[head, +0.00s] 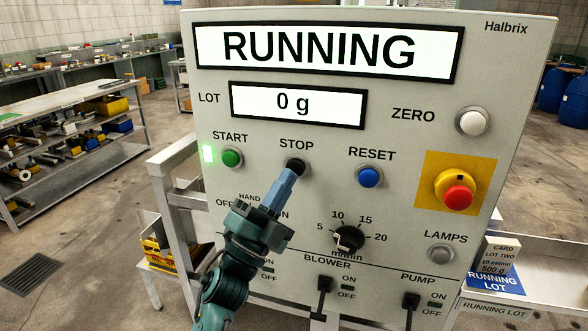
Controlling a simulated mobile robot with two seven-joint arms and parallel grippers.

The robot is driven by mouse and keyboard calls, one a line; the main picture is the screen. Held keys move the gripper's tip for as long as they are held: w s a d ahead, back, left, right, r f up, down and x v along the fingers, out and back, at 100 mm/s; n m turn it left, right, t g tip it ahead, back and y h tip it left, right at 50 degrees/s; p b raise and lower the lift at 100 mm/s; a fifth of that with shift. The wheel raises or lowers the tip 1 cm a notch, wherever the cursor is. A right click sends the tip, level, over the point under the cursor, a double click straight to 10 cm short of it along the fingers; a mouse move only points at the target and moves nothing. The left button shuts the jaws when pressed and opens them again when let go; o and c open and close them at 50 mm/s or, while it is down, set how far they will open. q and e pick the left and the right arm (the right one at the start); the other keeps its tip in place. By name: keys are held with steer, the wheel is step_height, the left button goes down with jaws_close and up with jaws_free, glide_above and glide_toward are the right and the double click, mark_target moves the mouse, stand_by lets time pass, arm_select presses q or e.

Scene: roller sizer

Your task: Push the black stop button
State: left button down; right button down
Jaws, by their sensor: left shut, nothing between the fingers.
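The black stop button (297,164) sits under the STOP label on the grey control panel (400,75). My left gripper (293,176) is shut and empty. Its fingertips point up at the stop button and overlap its lower edge in the picture; I cannot tell whether they touch it. The upper part of the button still shows. The large display (320,49) reads RUNNING, and a green lamp (208,153) glows left of the start button. My right gripper is not in view.
The green start button (231,158) is to the left and the blue reset button (369,177) to the right. A red emergency button (458,197) on a yellow plate, a black dial (349,239) and toggle switches (325,284) are nearby. My arm covers the lower left panel labels.

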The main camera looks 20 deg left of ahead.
arm_select(q)
steer(key=shift+w, duration=0.15)
steer(key=shift+w, duration=0.3)
steer(key=shift+w+b, duration=0.35)
steer(key=shift+w, duration=0.15)
stand_by(0.6)
steer(key=shift+s, duration=0.95)
steer(key=shift+s+p, duration=0.1)
steer(key=shift+p, duration=0.2)
steer(key=s, duration=0.4)
steer(key=shift+s+a+p, duration=0.1)
steer(key=shift+s+p, duration=0.25)
steer(key=shift+s, duration=0.05)
